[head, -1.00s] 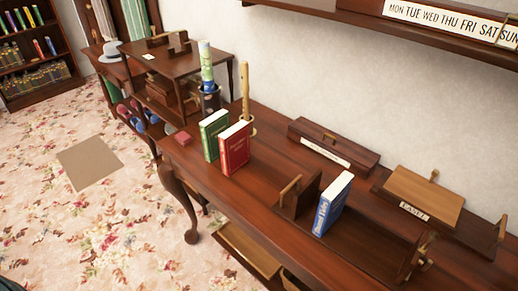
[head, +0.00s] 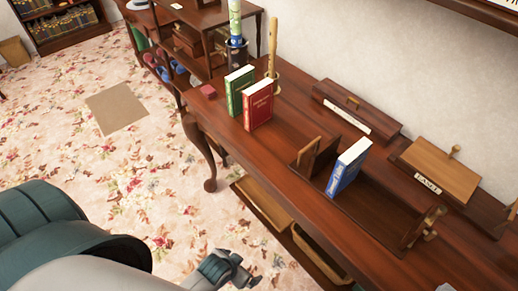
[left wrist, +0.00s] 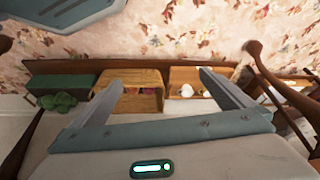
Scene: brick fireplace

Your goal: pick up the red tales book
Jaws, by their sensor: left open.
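The red book (head: 258,105) stands upright on the wooden desk (head: 290,155), near its far left end. A green book (head: 239,90) stands upright close beside it on the left. A blue book (head: 348,167) stands in a wooden book rack further right. My left gripper (head: 240,272) is low at the bottom of the head view, in front of the desk and well apart from the red book. In the left wrist view my left gripper (left wrist: 160,95) has its two fingers spread, with nothing held between them. The red book does not show in the left wrist view. My right gripper is not seen.
A wooden box (head: 356,108) and a wooden stand (head: 435,168) are at the back of the desk. A small red block (head: 208,91) lies left of the books. The patterned floor (head: 160,190) in front is mostly clear.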

